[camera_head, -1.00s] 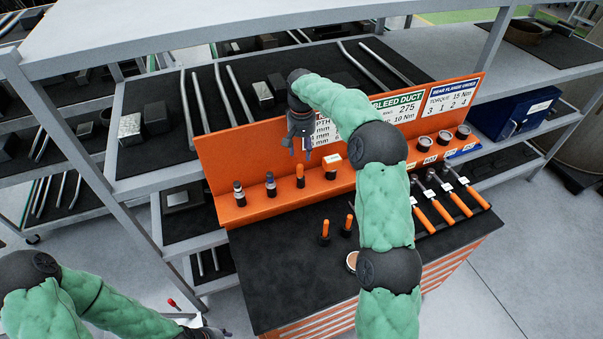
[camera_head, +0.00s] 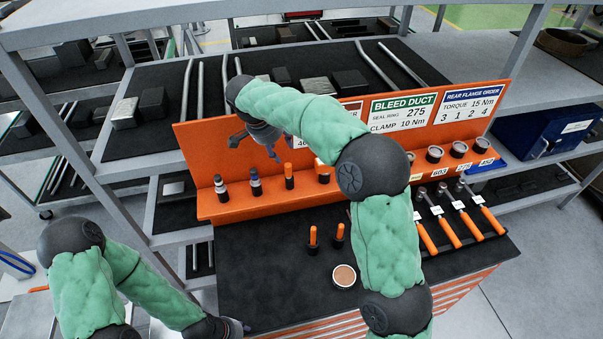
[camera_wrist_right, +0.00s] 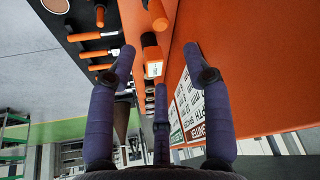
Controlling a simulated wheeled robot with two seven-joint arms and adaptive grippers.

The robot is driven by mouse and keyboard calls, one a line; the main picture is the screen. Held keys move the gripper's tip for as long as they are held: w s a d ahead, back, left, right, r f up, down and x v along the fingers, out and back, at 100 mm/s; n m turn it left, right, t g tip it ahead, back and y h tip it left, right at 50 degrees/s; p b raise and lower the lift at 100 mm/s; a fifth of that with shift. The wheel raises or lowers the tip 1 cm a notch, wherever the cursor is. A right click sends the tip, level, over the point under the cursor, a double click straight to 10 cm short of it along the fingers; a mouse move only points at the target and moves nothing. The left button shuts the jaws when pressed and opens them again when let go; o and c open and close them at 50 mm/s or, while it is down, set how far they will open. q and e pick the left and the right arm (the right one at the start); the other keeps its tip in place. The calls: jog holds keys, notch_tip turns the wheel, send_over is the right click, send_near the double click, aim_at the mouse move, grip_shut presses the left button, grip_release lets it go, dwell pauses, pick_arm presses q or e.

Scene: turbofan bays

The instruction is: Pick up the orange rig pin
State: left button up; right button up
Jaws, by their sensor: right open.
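My right gripper (camera_head: 264,148) is open and empty, above and slightly left of the pin in the head view. In the right wrist view, the open fingers (camera_wrist_right: 160,48) point along the ledge. An orange cylinder that looks like the pin (camera_wrist_right: 157,15) is near the top edge, beyond the fingertips, and the labelled box (camera_wrist_right: 153,58) shows between the fingers. My left gripper (camera_head: 232,327) is low at left, its jaws unclear.
Two more orange-topped pins (camera_head: 313,238) stand on the black bench top (camera_head: 265,270) with a round tan-topped pot (camera_head: 344,276). Orange-handled wrenches (camera_head: 442,230) lie at right. An orange back panel with signs (camera_head: 408,112) rises behind the ledge.

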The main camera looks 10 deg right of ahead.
aim_at(287, 165)
jog(key=x, duration=0.5)
jog(key=shift+w+a+f+p, duration=0.1)
jog(key=shift+f+p, duration=0.15)
jog(key=shift+p, duration=0.15)
jog(key=shift+p+x, duration=0.8)
jog(key=shift+x, duration=1.75)
jog(key=shift+a, duration=0.2)
grip_shut()
